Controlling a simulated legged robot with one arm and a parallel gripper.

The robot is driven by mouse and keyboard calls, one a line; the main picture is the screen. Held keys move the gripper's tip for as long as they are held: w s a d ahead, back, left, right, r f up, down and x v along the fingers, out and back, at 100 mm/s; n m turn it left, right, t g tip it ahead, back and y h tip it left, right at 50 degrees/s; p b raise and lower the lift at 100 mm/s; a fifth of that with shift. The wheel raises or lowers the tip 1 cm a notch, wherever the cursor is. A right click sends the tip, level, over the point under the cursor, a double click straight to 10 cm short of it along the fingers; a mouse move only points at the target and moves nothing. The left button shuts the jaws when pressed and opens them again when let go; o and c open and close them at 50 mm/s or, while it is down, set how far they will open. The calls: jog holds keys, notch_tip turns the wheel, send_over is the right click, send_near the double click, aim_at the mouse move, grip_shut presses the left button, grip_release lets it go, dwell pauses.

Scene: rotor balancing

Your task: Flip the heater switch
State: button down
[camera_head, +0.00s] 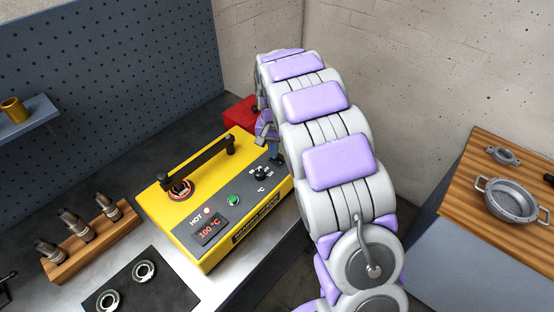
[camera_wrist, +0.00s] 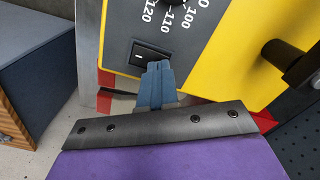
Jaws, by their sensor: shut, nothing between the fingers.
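The yellow heater (camera_head: 165,206) stands on the bench in the head view, its display (camera_head: 210,231) reading 100 °C. Its black rocker switch (camera_wrist: 150,56) shows in the wrist view, beside the numbered dial (camera_wrist: 178,5). My gripper (camera_wrist: 158,68) is shut and empty. Its blue-grey fingertips overlap the lower right edge of the switch in the picture; I cannot tell whether they touch it. In the head view my gripper (camera_head: 272,146) is at the heater's far right end, partly behind my arm, and the switch cannot be made out there.
A dark bar handle (camera_head: 200,162) rises above the heater's top. A red box (camera_head: 240,110) is behind it. A wooden rack (camera_head: 92,243) with several tool holders and a dark mat (camera_head: 140,298) with two bearing rings lie to the left. A wooden-topped table (camera_head: 480,190) holds metal parts at right.

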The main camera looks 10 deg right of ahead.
jog(key=shift+f, duration=0.55)
dwell(0.4)
jog(key=shift+r+p, duration=1.8)
jog(key=shift+r, duration=1.65)
jog(key=shift+s+r, duration=0.2)
jog(key=s+r+n+g, duration=0.1)
jog(key=s+r+n, duration=0.1)
jog(key=s, duration=1.9)
jog(key=s+r+n, duration=0.2)
jog(key=s+r, duration=0.3)
jog(key=s, duration=1.5)
jog(key=shift+s+r+n+g, duration=0.2)
jog(key=shift+s+n+g, duration=0.15)
jog(key=shift+n+g, duration=0.05)
